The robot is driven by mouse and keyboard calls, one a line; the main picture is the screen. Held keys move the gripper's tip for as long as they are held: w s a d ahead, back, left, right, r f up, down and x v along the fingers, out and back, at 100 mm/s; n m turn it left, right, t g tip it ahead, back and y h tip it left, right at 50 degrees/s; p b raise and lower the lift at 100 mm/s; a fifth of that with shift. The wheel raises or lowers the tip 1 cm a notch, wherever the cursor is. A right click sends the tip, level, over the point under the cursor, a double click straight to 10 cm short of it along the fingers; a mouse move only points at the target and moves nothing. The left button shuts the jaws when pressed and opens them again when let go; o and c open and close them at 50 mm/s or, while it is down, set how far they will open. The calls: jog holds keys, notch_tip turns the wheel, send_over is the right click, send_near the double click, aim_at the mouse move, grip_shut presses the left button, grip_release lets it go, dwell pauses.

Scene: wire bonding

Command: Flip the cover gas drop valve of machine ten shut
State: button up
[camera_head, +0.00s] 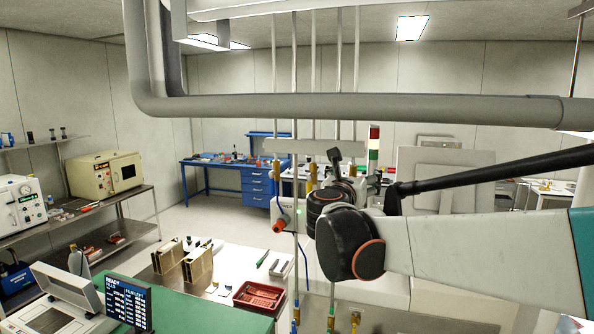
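A thick grey pipe (340,107) crosses the view above my arm. A red-knobbed device (278,227) stands left of my wrist. Floor is free toward the blue bench (205,165).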

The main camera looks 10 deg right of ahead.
jog(key=p+v, duration=0.3)
jog(key=v, duration=1.4)
jog(key=shift+a, duration=0.2)
dwell(0.7)
dwell(0.5)
